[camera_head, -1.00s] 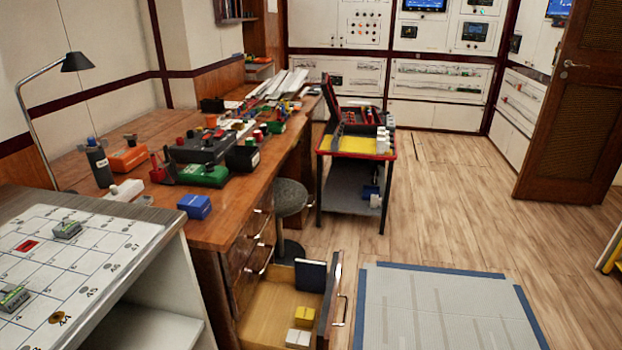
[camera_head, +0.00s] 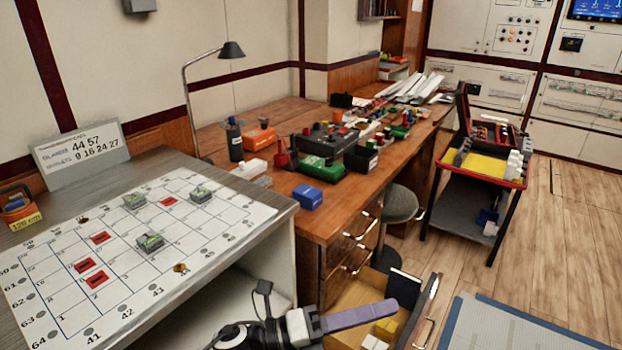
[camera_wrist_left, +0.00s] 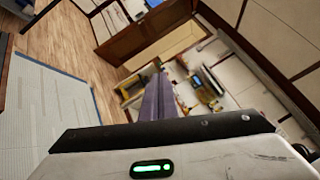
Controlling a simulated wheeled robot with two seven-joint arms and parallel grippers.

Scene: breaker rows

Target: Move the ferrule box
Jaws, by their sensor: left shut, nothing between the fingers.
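No label marks which thing is the ferrule box. Small boxes in view are a blue box (camera_head: 307,197) on the wooden desk's front edge, and a yellow box (camera_head: 386,328) and a white box (camera_head: 373,343) in the open drawer (camera_head: 356,295). My left gripper (camera_head: 390,304) comes in low in the head view, over the drawer area. Its purple-grey fingers are shut and empty, and they also show in the left wrist view (camera_wrist_left: 158,92). They hide part of the drawer. My right gripper is not in view.
A grey-topped bench with a numbered grid board (camera_head: 120,250) stands at the left. The wooden desk (camera_head: 270,185) is crowded with parts. A stool (camera_head: 399,204) and a cart with a yellow tray (camera_head: 478,167) stand right of it. A floor mat (camera_head: 490,330) lies at lower right.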

